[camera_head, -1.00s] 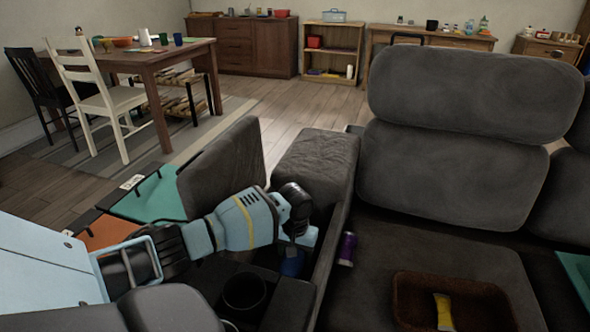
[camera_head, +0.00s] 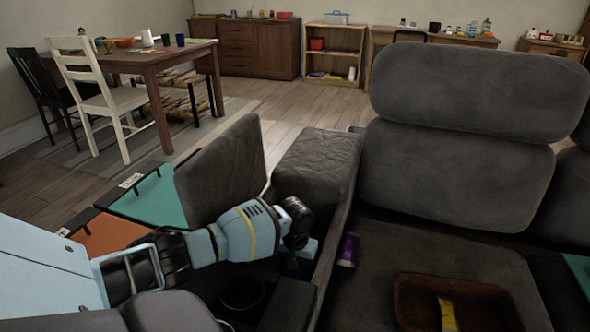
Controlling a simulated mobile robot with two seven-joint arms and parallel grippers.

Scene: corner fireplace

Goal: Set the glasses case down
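My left gripper (camera_head: 298,258) points down into the dark gap of the sofa's console, between the padded armrest lid and the seat. Its fingertips are mostly hidden in shadow, so I cannot tell whether they are open or shut. I cannot make out a glasses case for certain in the head view. A small purple cylinder-like object (camera_head: 348,249) lies on the dark seat just right of the gripper, apart from it. My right gripper is not in view.
A brown tray (camera_head: 402,290) with a yellow item (camera_head: 446,312) sits on the sofa seat (camera_head: 385,245). A round cup holder (camera_head: 242,292) is in the console left of the gripper. The raised grey lid (camera_head: 222,170) stands behind my arm. Teal (camera_head: 158,199) and orange (camera_head: 100,236) panels lie left.

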